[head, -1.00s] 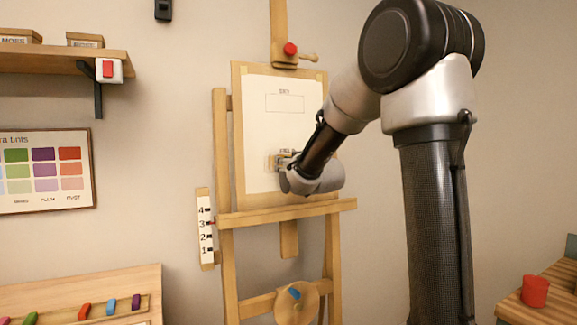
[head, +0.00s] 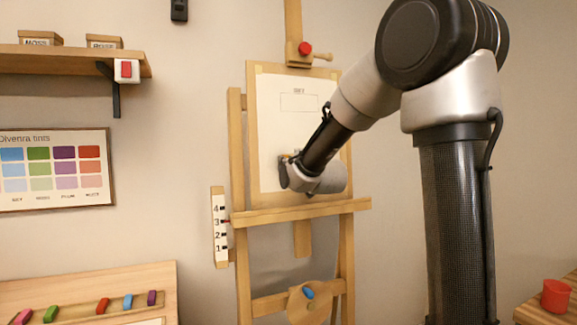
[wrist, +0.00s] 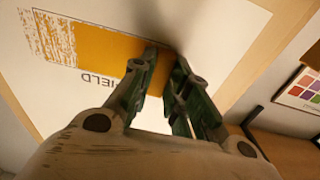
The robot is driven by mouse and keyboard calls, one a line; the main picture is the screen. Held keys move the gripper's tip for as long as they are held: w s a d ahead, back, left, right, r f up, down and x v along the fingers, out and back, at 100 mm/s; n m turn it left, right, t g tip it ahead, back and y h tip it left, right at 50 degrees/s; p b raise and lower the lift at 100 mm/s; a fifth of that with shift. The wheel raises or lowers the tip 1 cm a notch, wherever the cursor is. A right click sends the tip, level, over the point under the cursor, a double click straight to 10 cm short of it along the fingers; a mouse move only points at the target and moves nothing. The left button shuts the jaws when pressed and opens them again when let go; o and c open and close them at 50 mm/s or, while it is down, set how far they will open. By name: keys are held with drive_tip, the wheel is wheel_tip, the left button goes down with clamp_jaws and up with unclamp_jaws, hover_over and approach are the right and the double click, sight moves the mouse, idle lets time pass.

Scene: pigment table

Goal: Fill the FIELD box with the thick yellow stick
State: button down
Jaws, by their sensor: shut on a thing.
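The paper (head: 275,135) is on an easel board, and an upper empty box labelled SKY (head: 299,102) shows in the head view. In the wrist view the FIELD box (wrist: 95,50) carries a broad yellow band, solid over most of it and streaky with white at its far left end. Part of the FIELD label (wrist: 98,78) shows beside it. My gripper (wrist: 167,58) is shut, its fingertips at the yellow band. The thick yellow stick between them is mostly hidden by the fingers. In the head view my gripper (head: 287,172) covers the FIELD box.
The easel ledge (head: 300,211) runs below the paper, with a numbered scale (head: 219,228) at its left. A tray of coloured sticks (head: 90,309) is at lower left. A red cup (head: 556,295) stands at lower right. A shelf (head: 75,62) hangs at upper left.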

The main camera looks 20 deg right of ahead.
drive_tip(key=shift+s, duration=0.1)
drive_tip(key=s, duration=0.6)
drive_tip(key=shift+s+d+r, duration=0.15)
drive_tip(key=shift+s+r, duration=0.25)
